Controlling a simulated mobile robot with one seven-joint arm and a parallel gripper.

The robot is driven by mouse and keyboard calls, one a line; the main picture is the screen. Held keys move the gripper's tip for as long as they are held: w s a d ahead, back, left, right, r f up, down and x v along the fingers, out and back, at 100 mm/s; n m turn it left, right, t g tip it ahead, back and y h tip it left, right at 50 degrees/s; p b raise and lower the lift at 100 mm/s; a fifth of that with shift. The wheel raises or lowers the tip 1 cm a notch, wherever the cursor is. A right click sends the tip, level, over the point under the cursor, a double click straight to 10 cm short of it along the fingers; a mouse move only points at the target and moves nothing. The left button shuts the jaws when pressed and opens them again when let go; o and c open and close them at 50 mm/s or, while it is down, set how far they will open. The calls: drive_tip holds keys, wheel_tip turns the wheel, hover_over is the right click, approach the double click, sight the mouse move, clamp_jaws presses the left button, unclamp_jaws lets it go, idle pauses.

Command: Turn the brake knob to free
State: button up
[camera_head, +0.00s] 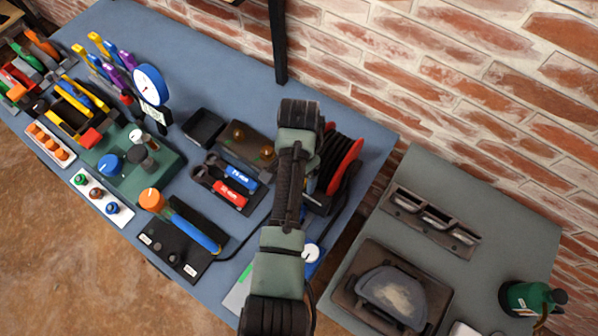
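A round white knob (312,252) with a dark pointer mark sits just right of my arm, low in the middle of the view. I cannot read a label on it, so I cannot tell for sure that it is the brake knob. A pale plate with a green stripe (244,274) shows left of my arm, partly covered by it. A cable reel (340,165) with black windings and a red flange stands right of my arm, partly hidden. My arm reaches up from the bottom edge across the bench. I cannot make out my gripper's fingers.
A grey table (475,190) stands right, past a gap. A brick wall is behind.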

drive_tip(key=shift+f, duration=0.1)
clamp_jaws()
idle(0.4)
drive_tip(key=shift+n, duration=0.3)
drive_tip(key=shift+n+p, duration=0.7)
drive_tip(key=shift+n, duration=0.2)
drive_tip(key=n+p, duration=0.1)
drive_tip(key=n, duration=0.2)
drive_tip(key=n+p, duration=0.2)
drive_tip(key=n, duration=0.4)
drive_tip(key=shift+n, duration=0.3)
